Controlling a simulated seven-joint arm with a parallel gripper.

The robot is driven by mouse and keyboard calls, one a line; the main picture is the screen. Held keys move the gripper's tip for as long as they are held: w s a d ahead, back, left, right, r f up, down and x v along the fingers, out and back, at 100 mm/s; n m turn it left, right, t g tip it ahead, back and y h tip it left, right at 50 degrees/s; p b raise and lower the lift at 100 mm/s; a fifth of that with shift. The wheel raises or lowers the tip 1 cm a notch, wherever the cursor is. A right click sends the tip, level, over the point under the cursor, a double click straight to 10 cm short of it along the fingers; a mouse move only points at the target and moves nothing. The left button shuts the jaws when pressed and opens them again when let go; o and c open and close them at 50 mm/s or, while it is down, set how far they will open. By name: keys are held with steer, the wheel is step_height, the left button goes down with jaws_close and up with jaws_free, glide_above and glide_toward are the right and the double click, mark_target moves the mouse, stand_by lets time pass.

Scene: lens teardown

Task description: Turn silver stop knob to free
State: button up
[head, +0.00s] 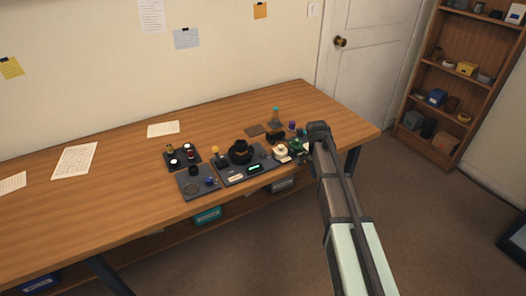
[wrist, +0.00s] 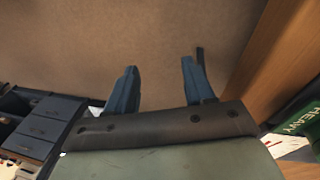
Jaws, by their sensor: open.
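The dark lens (head: 240,152) stands on a black work base (head: 228,178) near the table's front edge in the head view. The silver stop knob is too small to make out, and I do not see it in the wrist view. My gripper shows in the wrist view with two blue-grey fingers (wrist: 160,82) spread apart and nothing between them. Its fingers point at bare brown floor. In the head view my arm's end is at the right of the lens group, and its fingers cannot be made out.
A dark tray (head: 170,167) with small jars and a dark mat (head: 187,191) lie left of the lens. Small bottles and a green item crowd near my arm. In the wrist view, dark drawers (wrist: 48,126) are left and a green box marked HEAVY (wrist: 300,118) right. The table's left is mostly clear.

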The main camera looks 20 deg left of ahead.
steer(key=w+a+r+m, duration=0.1)
steer(key=w+a+r, duration=0.3)
steer(key=r, duration=0.6)
step_height(320, 180, up, 10)
steer(key=f+m+y, duration=0.1)
steer(key=m+y, duration=0.1)
steer(key=m, duration=0.2)
glide_above(263, 152)
step_height(263, 152, down, 13)
steer(key=shift+s, duration=0.1)
jaws_close()
